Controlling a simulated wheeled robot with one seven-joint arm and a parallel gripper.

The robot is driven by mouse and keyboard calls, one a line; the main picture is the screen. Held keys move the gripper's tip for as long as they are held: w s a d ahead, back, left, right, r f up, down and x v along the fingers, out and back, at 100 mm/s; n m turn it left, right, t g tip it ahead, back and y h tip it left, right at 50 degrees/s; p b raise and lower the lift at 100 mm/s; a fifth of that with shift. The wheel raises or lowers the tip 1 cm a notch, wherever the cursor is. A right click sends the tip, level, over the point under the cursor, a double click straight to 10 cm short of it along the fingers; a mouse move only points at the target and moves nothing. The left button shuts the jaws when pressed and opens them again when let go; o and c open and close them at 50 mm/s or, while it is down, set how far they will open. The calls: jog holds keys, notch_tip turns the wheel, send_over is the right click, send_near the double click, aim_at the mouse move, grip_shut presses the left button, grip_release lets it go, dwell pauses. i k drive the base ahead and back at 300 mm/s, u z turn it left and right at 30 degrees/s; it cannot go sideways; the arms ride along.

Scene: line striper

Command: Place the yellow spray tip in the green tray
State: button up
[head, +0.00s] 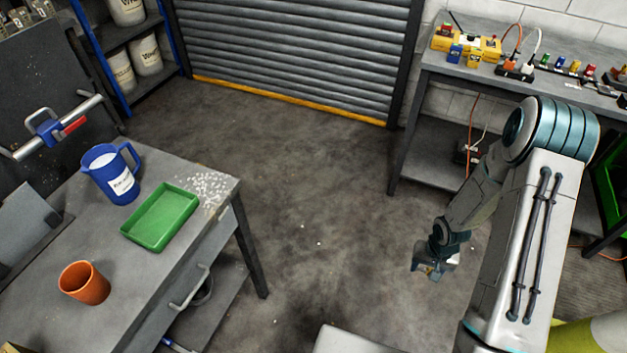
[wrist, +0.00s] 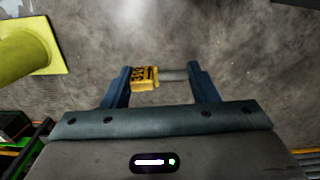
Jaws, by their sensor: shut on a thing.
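My gripper (head: 432,270) is right of centre in the head view, out over the open floor and well apart from the left table. In the wrist view my gripper (wrist: 159,76) is shut on the yellow spray tip (wrist: 144,78), a small yellow block with dark markings and a grey stem, held between the two blue fingers. The green tray (head: 160,217) lies on the left table; it is shallow, rectangular and looks empty. My gripper is to the right of the tray, with a wide gap between them.
A blue jug (head: 112,174) stands behind the tray and an orange cup (head: 84,283) in front-left of it on the grey table (head: 130,262). White granules (head: 209,189) lie by its corner. A workbench (head: 455,63) stands at the back right. Open floor (head: 310,190) lies between.

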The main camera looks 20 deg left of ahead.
aim_at(163, 218)
jog(key=u, duration=1.3)
